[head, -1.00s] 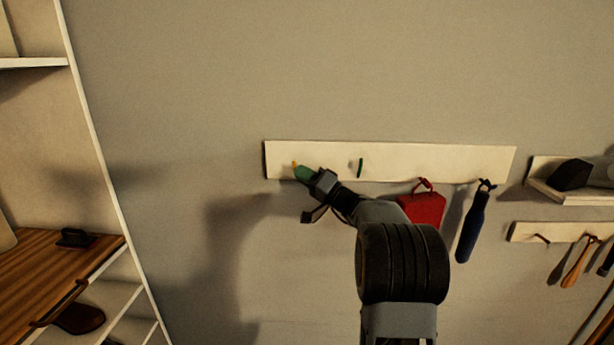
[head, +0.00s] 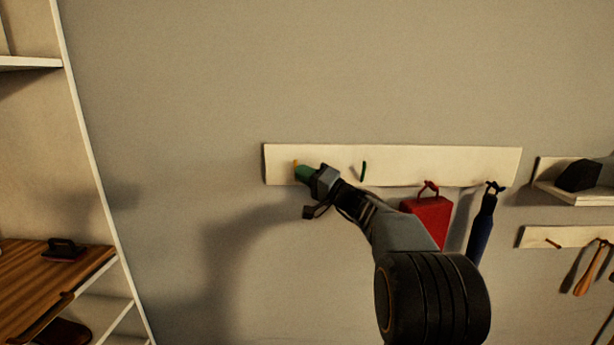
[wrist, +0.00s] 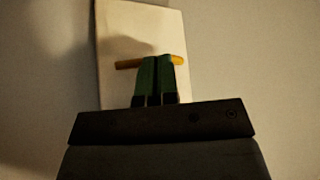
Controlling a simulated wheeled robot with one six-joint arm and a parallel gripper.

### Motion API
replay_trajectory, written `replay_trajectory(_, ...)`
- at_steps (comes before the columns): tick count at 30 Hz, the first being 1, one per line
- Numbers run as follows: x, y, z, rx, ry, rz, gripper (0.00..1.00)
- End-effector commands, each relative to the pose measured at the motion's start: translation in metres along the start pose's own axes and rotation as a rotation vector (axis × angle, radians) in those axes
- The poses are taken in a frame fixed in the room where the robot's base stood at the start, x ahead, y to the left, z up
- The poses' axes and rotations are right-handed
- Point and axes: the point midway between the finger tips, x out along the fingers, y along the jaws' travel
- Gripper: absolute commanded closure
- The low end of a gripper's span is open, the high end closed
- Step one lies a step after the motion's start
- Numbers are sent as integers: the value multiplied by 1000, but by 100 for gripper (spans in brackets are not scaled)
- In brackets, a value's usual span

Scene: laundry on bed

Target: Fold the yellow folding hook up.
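The yellow folding hook (head: 295,164) is near the left end of the pale wall board (head: 440,166). In the head view it shows as a short upright strip against the board. In the wrist view the yellow hook (wrist: 176,60) lies across the picture, partly hidden behind my fingers. My gripper (head: 303,173) has its green fingertips right at the hook. In the wrist view the fingers of my gripper (wrist: 155,70) are side by side with only a thin gap. They hold nothing that I can see. I cannot tell whether they touch the hook.
A green hook (head: 363,171) is on the same board to the right. A red box-shaped thing (head: 428,218) and a dark blue thing (head: 482,225) hang further right. A small shelf (head: 575,194) is at far right, a shelving unit (head: 85,150) at left.

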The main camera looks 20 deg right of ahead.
Motion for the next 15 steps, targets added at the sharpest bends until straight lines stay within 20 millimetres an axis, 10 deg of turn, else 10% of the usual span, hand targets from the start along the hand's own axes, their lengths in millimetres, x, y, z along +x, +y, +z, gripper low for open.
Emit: replay_trajectory(15, -52, -2, -4, -3, 1, -9, 100)
